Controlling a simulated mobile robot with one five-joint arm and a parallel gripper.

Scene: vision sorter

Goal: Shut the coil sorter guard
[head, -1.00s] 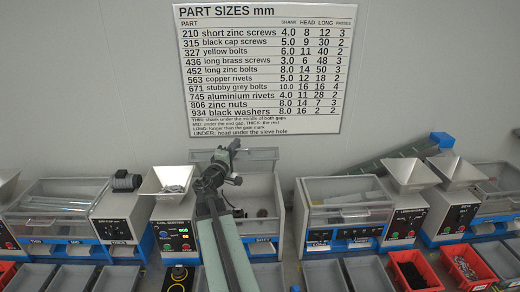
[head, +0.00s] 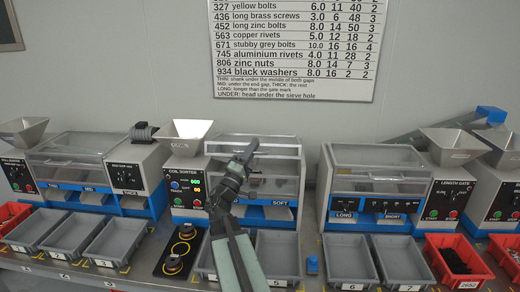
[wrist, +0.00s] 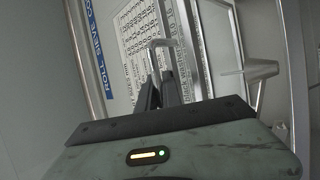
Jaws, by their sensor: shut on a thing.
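The coil sorter (head: 186,183) stands in the middle of the bench in the head view, with a grey hopper on top and lit buttons. Its clear guard (head: 280,152) has a pale frame and looks partly raised, its front bar higher than that of the guard on the right-hand machine. My gripper (head: 250,150) reaches up in front of it. In the wrist view, my gripper (wrist: 160,92) is shut on a thin metal handle (wrist: 168,46). The fingers hide part of the grip, and the arm hides part of the sorter's open front.
The length gate machine (head: 378,185) stands close on the right, a sieve machine (head: 95,165) on the left. Grey bins (head: 277,258) line the bench front, with red bins (head: 458,266) at the right. A black mat with rings (head: 180,250) lies before the sorter.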

